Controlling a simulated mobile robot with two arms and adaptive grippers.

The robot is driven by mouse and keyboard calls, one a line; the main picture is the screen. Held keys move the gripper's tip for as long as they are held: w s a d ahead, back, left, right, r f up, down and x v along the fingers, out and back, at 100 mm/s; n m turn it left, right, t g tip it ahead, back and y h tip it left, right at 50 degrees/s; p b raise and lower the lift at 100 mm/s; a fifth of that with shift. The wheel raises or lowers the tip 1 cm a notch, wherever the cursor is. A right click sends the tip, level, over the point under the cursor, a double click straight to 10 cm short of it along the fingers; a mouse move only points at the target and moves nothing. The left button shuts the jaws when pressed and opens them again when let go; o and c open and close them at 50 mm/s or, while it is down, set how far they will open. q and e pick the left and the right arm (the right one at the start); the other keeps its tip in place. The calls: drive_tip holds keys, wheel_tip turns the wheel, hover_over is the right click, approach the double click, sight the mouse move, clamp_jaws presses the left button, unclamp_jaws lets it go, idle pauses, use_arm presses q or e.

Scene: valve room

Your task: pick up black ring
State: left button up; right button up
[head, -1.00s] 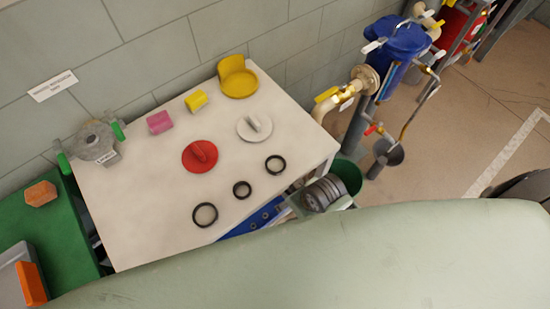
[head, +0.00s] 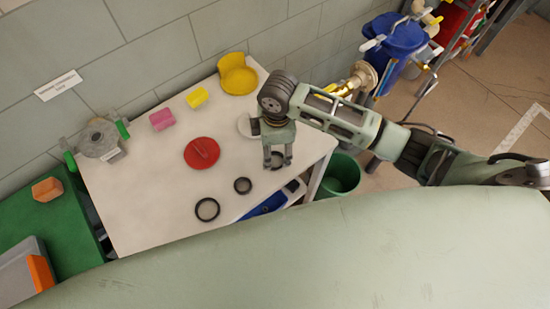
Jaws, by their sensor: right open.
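Three black rings lie flat near the front edge of the white table (head: 135,215). The largest black ring (head: 207,209) is at the left and a smaller black ring (head: 242,185) is in the middle. The rightmost black ring (head: 277,153) is partly hidden by my right gripper (head: 278,167). My right gripper points down over that ring with its two fingers apart, open and holding nothing. Whether the fingers touch the ring or the table cannot be told. My left gripper is not in view.
On the table are a red disc (head: 202,153), a mostly hidden white disc (head: 244,127), a yellow holder (head: 237,76), a yellow block (head: 197,97), a pink block (head: 162,120) and a grey valve part (head: 99,139). A green bin (head: 340,174) stands right of the table.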

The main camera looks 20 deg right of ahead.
sight(275, 161)
drive_tip(key=f, duration=0.2)
drive_tip(key=f+p, duration=0.1)
drive_tip(key=f, duration=0.1)
drive_tip(key=w+f, duration=0.1)
drive_tip(key=f, duration=0.2)
drive_tip(key=shift+d, duration=0.25)
drive_tip(key=c, duration=0.9)
drive_tip(key=shift+r, duration=0.15)
drive_tip(key=shift+c, duration=0.2)
